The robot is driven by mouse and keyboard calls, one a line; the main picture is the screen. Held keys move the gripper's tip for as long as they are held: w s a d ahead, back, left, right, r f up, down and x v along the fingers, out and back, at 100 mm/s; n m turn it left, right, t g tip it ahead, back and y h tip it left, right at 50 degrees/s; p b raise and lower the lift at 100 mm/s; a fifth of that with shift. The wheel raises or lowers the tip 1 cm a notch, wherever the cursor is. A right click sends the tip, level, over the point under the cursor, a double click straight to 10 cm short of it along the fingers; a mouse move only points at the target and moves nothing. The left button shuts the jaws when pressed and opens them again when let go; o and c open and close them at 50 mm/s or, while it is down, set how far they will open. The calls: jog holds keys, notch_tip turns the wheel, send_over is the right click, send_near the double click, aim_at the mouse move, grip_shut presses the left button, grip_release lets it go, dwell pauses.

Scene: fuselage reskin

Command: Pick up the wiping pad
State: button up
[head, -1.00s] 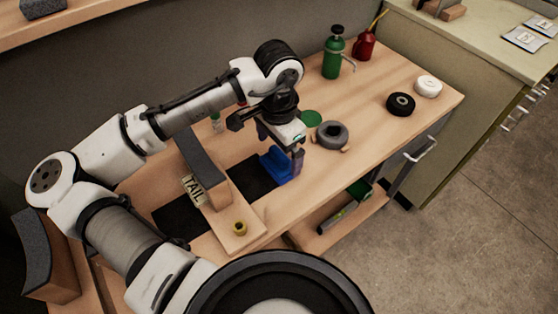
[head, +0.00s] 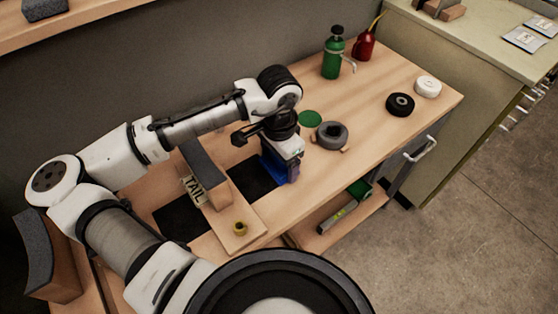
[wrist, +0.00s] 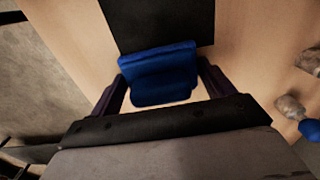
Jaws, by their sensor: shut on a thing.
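The wiping pad is a blue block with a raised grip. In the head view the wiping pad (head: 270,167) is mostly hidden behind my gripper (head: 283,172), at the right end of a black mat. In the wrist view the blue pad (wrist: 160,72) sits between the two dark fingers of my gripper (wrist: 161,84). The fingers are shut on it from both sides. The pad is at the table surface, and I cannot tell whether it touches it.
A grey sloped block with a TAIL label (head: 194,189) stands left of the gripper. A grey round tool (head: 331,135) lies to the right. Green (head: 333,55) and red (head: 364,46) bottles stand at the back.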

notch_tip(320, 180, up, 28)
dwell(0.5)
jog(key=o, duration=0.4)
jog(key=c, duration=0.3)
jog(key=shift+w, duration=0.1)
